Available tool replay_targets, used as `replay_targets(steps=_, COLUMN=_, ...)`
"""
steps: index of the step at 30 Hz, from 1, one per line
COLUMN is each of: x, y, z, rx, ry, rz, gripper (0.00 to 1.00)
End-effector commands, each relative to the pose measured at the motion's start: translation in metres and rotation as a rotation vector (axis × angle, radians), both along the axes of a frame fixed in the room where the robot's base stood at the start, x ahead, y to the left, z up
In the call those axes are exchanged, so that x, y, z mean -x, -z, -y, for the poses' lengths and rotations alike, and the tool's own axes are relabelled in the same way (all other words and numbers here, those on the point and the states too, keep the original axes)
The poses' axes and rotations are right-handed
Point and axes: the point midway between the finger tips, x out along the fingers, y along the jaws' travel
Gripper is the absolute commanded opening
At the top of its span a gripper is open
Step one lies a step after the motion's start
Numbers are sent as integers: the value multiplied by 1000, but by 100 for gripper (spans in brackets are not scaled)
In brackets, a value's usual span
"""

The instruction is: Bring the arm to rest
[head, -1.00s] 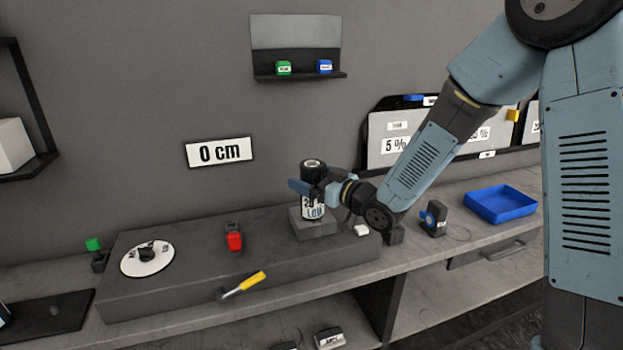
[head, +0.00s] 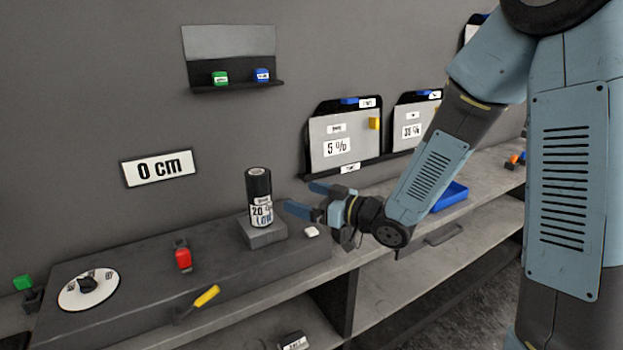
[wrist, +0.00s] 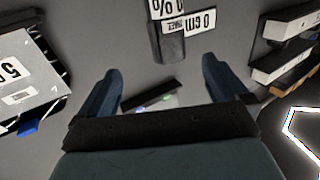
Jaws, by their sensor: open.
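My gripper (head: 308,199) is open and empty, with its two blue fingers spread apart. In the head view it is in the air to the right of a black can with a white label (head: 260,200), apart from it. The can stands upright on a small grey block (head: 264,234) on the raised dark bench. In the wrist view the gripper's fingers (wrist: 157,88) are apart with nothing between them close up. My arm is bent, reaching down and left from the upper right.
On the bench are a white dial (head: 72,295), a red switch (head: 183,259), a yellow-handled tool (head: 205,297) and a small white piece (head: 311,232). A blue tray (head: 449,197) is behind my forearm. Wall panels (head: 341,150) hang behind the gripper.

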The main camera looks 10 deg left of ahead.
Motion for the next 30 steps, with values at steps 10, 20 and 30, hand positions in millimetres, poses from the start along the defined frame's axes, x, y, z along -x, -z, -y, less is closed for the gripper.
replay_targets(steps=10, x=-38, y=-28, z=80, rx=312, ry=346, rz=-13, gripper=100)
replay_targets(steps=20, x=-26, y=-66, z=188, rx=523, ry=706, rz=-167, gripper=100)
replay_targets(steps=30, x=51, y=-96, z=278, rx=605, ry=968, rz=-459, gripper=100)
